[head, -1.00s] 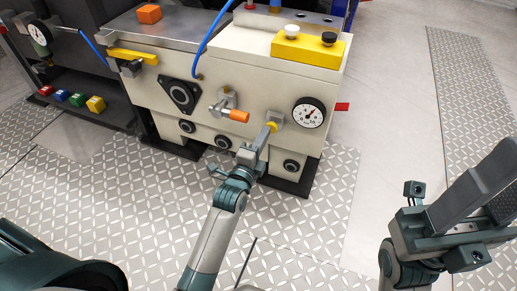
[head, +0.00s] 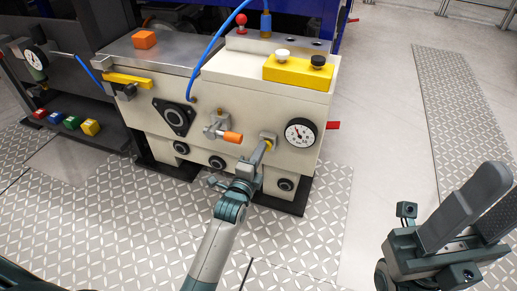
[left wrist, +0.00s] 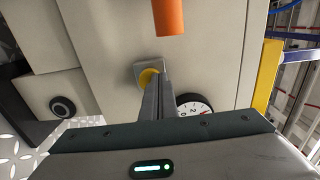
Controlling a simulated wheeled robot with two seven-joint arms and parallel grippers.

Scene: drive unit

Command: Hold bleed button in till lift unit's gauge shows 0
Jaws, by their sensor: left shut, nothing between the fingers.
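The yellow bleed button (head: 269,145) sits in a grey square mount on the front of the cream lift unit (head: 255,100). It also shows in the left wrist view (left wrist: 148,77), partly covered by my fingers. My left gripper (head: 262,151) is shut and empty, its fingertips at the button and seemingly touching it. How far the button is pressed in cannot be told. The round white gauge (head: 300,134) is just right of the button; its needle is too small to read surely. In the left wrist view the gauge (left wrist: 195,104) is partly hidden. My right gripper (head: 478,215) is open and empty, away from the unit.
An orange-handled valve (head: 231,137) is just left of the button and close above my left fingers in the wrist view (left wrist: 169,15). A yellow box (head: 297,70) with white and black knobs is on top. A blue hose (head: 210,45) hangs in front. Floor at right is clear.

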